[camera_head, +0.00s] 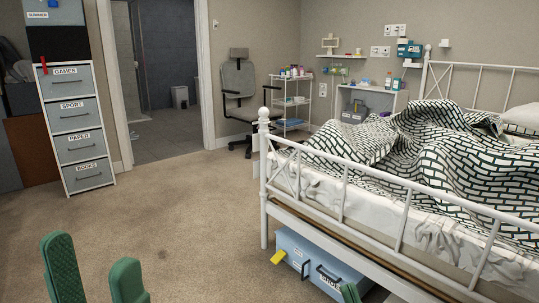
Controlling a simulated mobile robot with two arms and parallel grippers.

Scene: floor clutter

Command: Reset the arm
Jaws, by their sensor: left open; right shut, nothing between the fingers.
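My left gripper (92,256) is at the bottom left of the head view. Its two green fingers stand upright and apart, with only carpet showing between them. My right gripper (350,293) shows only as a small green tip at the bottom edge, in front of the blue box (318,262) under the bed. It is shut with nothing seen in it. The rest of both arms is out of view.
A white-framed bed (345,185) fills the right side. A small yellow item (278,257) is by the box's left end. A labelled drawer unit (78,130) stands at left, an office chair (238,95) at the back. The carpet (180,220) between is clear.

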